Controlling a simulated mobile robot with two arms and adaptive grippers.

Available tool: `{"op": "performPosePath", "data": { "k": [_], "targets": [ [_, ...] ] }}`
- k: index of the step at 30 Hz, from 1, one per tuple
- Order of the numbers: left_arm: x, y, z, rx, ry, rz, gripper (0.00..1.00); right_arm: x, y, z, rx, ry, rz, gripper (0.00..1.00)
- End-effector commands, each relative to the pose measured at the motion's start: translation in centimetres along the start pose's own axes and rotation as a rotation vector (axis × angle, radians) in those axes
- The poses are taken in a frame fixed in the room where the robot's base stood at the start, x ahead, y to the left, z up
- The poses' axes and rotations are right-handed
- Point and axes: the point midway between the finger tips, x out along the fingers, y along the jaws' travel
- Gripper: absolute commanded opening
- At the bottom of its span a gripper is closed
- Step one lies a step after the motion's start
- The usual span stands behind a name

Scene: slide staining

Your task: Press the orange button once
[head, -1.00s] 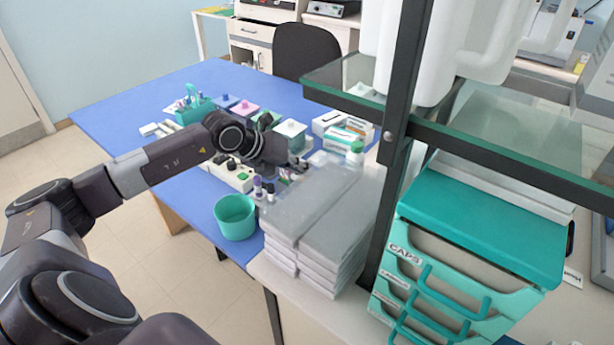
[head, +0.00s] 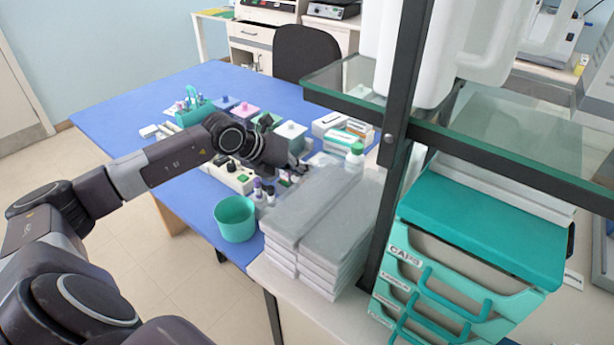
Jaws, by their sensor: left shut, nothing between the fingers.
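I cannot make out an orange button in the head view; it may be hidden behind my left gripper or arm. My left gripper (head: 299,169) is shut and empty, low over the blue table near its right end. Beside it and partly under my wrist lies a white block with dark and green buttons (head: 236,177). A small device with a green square (head: 286,179) sits just below the fingers. My right gripper is not in view.
A teal cup (head: 235,218), small vials (head: 263,191) and stacked grey boxes (head: 320,213) stand close to the gripper. The blue table (head: 150,95) is clear at far left.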

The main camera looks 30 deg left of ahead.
Motion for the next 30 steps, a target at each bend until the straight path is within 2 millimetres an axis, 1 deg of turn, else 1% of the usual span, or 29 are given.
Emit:
{"op": "performPosePath", "data": {
  "k": [1, 7, 20, 30],
  "targets": [
    [-0.3, -0.2, 0.2, 0.000, 0.002, 0.001, 0.00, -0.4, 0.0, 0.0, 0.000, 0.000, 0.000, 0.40],
    [-1.1, -0.8, 0.8, 0.000, 0.001, 0.001, 0.00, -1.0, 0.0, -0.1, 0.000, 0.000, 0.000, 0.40],
    [-1.4, -1.0, 1.1, 0.000, -0.001, 0.000, 0.00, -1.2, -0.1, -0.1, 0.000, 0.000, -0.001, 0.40],
    [-3.6, -2.6, 2.7, 0.001, -0.003, -0.001, 0.00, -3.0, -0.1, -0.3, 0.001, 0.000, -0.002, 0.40]
  ]
}}
